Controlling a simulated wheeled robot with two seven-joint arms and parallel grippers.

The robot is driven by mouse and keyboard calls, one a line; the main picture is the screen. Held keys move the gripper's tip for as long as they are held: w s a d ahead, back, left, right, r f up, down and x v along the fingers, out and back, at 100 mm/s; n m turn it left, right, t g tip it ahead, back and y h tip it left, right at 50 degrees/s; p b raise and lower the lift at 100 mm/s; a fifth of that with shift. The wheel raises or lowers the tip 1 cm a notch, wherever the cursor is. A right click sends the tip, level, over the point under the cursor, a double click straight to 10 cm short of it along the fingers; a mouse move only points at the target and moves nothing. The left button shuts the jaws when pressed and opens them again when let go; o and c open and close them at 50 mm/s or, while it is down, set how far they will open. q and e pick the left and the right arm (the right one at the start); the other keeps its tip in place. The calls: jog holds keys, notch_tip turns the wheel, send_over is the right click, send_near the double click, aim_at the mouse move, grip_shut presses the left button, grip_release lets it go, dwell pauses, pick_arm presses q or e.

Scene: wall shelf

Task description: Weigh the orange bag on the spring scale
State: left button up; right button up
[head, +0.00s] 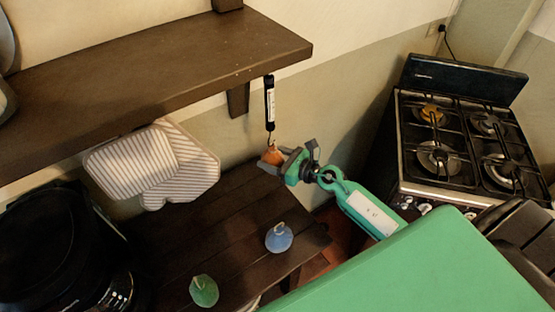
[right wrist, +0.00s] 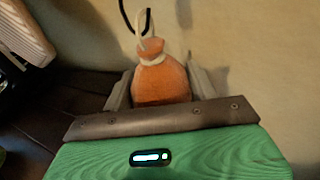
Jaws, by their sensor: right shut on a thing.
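The spring scale (head: 270,104) hangs from the underside of the wall shelf near its right end, its hook pointing down. The orange bag (head: 271,156) is upright just below the hook. My right gripper (head: 283,159) is shut on the bag, with one finger on each side. In the right wrist view the bag (right wrist: 161,80) has a pale loop (right wrist: 148,46) at its tied neck. The black hook (right wrist: 147,20) overlaps the loop there; I cannot tell whether it passes through it. My left gripper is not in view.
A blue bag (head: 279,238) and a green bag (head: 204,291) sit on the dark wooden table (head: 225,235) below. The wall shelf (head: 160,75) overhangs at upper left. Striped pot holders (head: 150,165) hang under it. A black appliance (head: 60,250) stands left, a gas stove (head: 460,145) right.

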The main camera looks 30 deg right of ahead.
jog(key=shift+d+r, duration=0.1)
jog(key=shift+r, duration=0.05)
jog(key=shift+r+p, duration=0.15)
jog(key=shift+p, duration=0.15)
jog(key=shift+w+d+r+n+h+p, duration=0.1)
jog(key=shift+d+n+h+p, duration=0.1)
jog(key=shift+n+h+p, duration=0.35)
jog(key=shift+w+d+r+n+h+p, duration=0.15)
jog(key=shift+d+n+p, duration=0.3)
jog(key=shift+p, duration=0.45)
jog(key=shift+s+d+n+h+p, duration=0.1)
jog(key=shift+d+n+p, duration=0.25)
jog(key=shift+p, duration=0.55)
jog(key=shift+w+d+n+g+h+p, duration=0.1)
jog(key=shift+d+n+g+h+p, duration=0.3)
jog(key=shift+p, duration=0.35)
jog(key=shift+w+d+r+b, duration=0.1)
jog(key=shift+d+r+b, duration=0.1)
jog(key=shift+d+b, duration=0.45)
jog(key=shift+w+d+r+b, duration=0.15)
jog(key=shift+d+r+b, duration=0.1)
jog(key=shift+d, duration=0.65)
jog(key=shift+w+d+r+b, duration=0.15)
jog(key=shift+d+b, duration=0.3)
jog(key=shift+d, duration=0.35)
